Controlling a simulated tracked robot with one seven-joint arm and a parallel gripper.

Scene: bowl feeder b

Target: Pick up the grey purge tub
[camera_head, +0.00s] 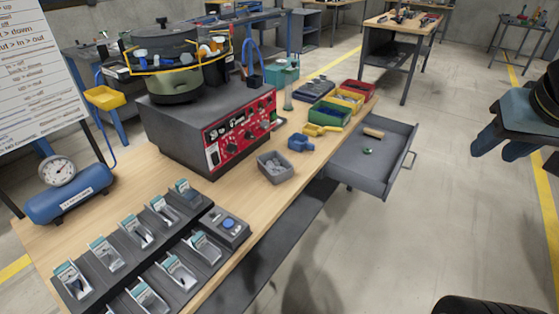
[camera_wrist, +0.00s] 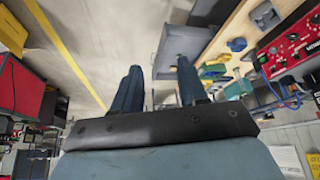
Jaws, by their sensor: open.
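The grey purge tub (camera_head: 275,166), a small open tub with pale pieces in it, stands on the wooden bench in front of the red control panel, near the bench's front edge. In the wrist view a small grey tub (camera_wrist: 265,14) shows upside down at the top right. My gripper (camera_head: 500,149) is at the right edge of the head view, over the floor and well apart from the tub. In the wrist view its two blue fingers (camera_wrist: 158,82) are spread with nothing between them.
An open grey drawer (camera_head: 368,176) juts out from the bench and holds a tan cylinder and a small green item. A blue bin (camera_head: 300,142) stands behind the tub. The bowl feeder (camera_head: 178,80) and a slotted rack (camera_head: 140,249) flank it.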

